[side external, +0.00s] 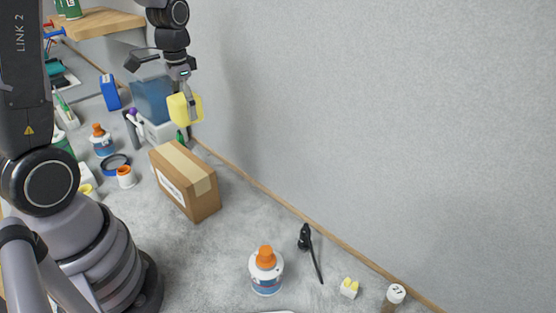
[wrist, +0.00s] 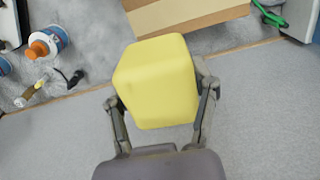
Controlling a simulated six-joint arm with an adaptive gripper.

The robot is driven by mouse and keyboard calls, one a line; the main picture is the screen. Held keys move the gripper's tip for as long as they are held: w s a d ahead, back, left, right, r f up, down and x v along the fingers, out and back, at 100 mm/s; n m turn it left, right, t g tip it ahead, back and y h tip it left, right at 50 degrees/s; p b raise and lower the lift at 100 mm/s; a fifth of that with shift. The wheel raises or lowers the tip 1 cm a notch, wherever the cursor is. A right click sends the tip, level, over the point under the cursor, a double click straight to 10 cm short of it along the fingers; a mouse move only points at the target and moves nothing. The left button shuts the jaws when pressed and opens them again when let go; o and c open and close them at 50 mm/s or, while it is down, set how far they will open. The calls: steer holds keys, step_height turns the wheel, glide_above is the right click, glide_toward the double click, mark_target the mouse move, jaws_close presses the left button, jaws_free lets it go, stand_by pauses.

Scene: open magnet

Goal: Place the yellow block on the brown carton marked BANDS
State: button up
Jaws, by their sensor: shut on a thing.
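The yellow block (side external: 178,108) is held up in the air by my gripper (side external: 188,106), near the wall and beyond the carton in the side view. In the wrist view the yellow block (wrist: 156,82) sits between the two fingers of my gripper (wrist: 162,105), which are shut on its sides. The brown carton (side external: 190,190) stands on the grey surface with a pale tape strip on top and a white label on its side, too small to read. Part of the carton (wrist: 200,12) shows beyond the block in the wrist view. The block is apart from the carton.
A white bottle with an orange cap (side external: 266,272) stands in front of the carton, with a black tool (side external: 308,245) to its right. A blue bin (side external: 152,100) and a grey container (side external: 160,131) stand behind the carton. The wall runs along the right.

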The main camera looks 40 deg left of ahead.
glide_above(180, 161)
steer(key=shift+n, duration=0.3)
step_height(180, 161, down, 13)
steer(key=shift+s, duration=0.1)
steer(key=shift+f, duration=0.1)
steer(key=o, duration=0.8)
steer(key=shift+c, duration=0.2)
step_height(180, 161, up, 12)
steer(key=s+d+r+t, duration=0.3)
steer(key=d+r, duration=0.6)
steer(key=r, duration=0.1)
steer(key=s+d+r+t, duration=0.2)
steer(key=s+d+r, duration=0.3)
steer(key=s, duration=0.4)
steer(key=shift+s+d+t, duration=0.3)
steer(key=shift+d, duration=0.5)
